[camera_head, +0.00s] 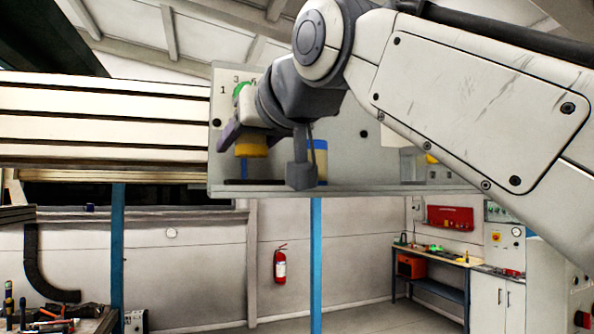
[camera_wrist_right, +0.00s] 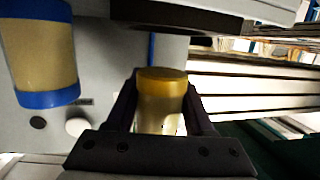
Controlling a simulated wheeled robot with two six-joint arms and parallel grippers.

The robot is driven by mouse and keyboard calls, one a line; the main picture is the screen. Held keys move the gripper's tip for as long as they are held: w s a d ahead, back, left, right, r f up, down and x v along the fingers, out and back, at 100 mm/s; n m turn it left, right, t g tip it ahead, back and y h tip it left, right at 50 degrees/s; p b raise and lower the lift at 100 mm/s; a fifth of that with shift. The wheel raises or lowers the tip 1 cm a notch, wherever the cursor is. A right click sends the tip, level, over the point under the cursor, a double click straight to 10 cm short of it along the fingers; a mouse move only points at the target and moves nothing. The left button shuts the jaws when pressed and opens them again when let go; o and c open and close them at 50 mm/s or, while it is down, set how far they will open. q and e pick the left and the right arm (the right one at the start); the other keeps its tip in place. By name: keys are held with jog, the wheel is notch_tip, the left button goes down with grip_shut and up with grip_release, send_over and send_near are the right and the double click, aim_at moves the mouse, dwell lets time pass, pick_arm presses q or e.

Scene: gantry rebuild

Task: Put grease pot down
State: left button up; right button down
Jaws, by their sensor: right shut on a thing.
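The grease pot, a pale jar with a gold-yellow end (camera_wrist_right: 162,92), stands between the fingers of my right gripper (camera_wrist_right: 160,108) in the right wrist view. The gripper is shut on it. In the head view the pot's yellow part (camera_head: 252,149) shows below my right gripper (camera_head: 243,136). It appears to be above the grey ledge (camera_head: 390,189) of the panel, in front of its left part. The rest of the pot is hidden by the gripper there. My left gripper is not in view.
A cream cylinder with blue ends (camera_wrist_right: 42,55) is beside the gripper; it also shows in the head view (camera_head: 320,161), partly hidden by my wrist. The numbered grey panel (camera_head: 350,150) stands behind. A slotted pale beam (camera_head: 100,120) runs off to the left.

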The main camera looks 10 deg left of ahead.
aim_at(245, 172)
jog(key=shift+d+f+b, duration=0.15)
jog(key=shift+f+b, duration=0.25)
jog(key=shift+f, duration=1.35)
jog(key=shift+f, duration=0.1)
jog(key=shift+f+b, duration=0.3)
jog(key=shift+b, duration=0.1)
jog(key=shift+c, duration=1.4)
grip_release()
jog(key=shift+r, duration=0.1)
